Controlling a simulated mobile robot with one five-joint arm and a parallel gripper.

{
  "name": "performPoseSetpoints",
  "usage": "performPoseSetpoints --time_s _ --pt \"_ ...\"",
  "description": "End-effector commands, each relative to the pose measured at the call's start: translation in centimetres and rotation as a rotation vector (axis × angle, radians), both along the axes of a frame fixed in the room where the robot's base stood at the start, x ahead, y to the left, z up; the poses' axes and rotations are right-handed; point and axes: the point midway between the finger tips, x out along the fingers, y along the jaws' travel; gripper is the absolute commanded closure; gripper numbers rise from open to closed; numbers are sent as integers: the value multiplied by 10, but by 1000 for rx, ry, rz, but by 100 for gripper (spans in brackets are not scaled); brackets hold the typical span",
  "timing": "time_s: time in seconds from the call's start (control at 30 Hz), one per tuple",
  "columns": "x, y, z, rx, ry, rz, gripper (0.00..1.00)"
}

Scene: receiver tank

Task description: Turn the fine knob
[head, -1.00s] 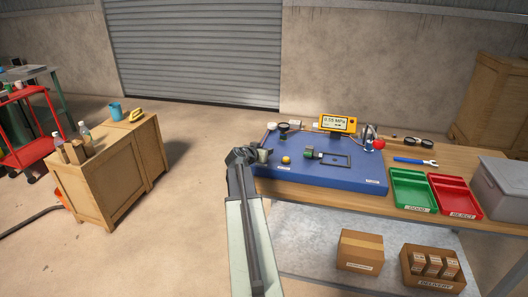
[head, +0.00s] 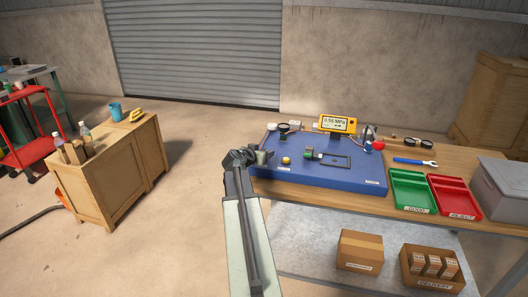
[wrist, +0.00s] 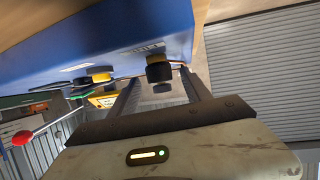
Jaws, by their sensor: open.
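A dark round knob with a brass-coloured part (wrist: 158,68) shows in the wrist view on the blue board, between and just beyond my fingertips. I cannot tell whether it is the fine knob. My gripper (wrist: 160,84) is open, with a finger on either side of the view and nothing clearly held. In the head view my gripper (head: 262,156) is at the left edge of the blue board (head: 330,178), and its fingertips are small and hard to make out. A yellow knob (head: 286,160) sits on the board just right of it. The yellow display (head: 337,123) reads about 0.55 MPa.
A green part (head: 309,154) and a dark rectangular frame (head: 335,160) are on the board. Open floor lies left of the bench.

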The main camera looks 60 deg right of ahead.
Motion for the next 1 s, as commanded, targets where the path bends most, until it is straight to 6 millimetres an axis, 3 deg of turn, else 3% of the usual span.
performPoseSetpoints --time_s 0.1,0.3,0.77,0.87,0.97,1.0 --pt "-5 26 14 0 1 3 44" --pt "-8 52 23 1 1 0 44" --pt "-6 53 22 1 1 1 44" --pt "9 64 27 1 1 27 44" --pt "54 101 39 1 0 104 44" --pt "78 124 46 0 0 148 44"
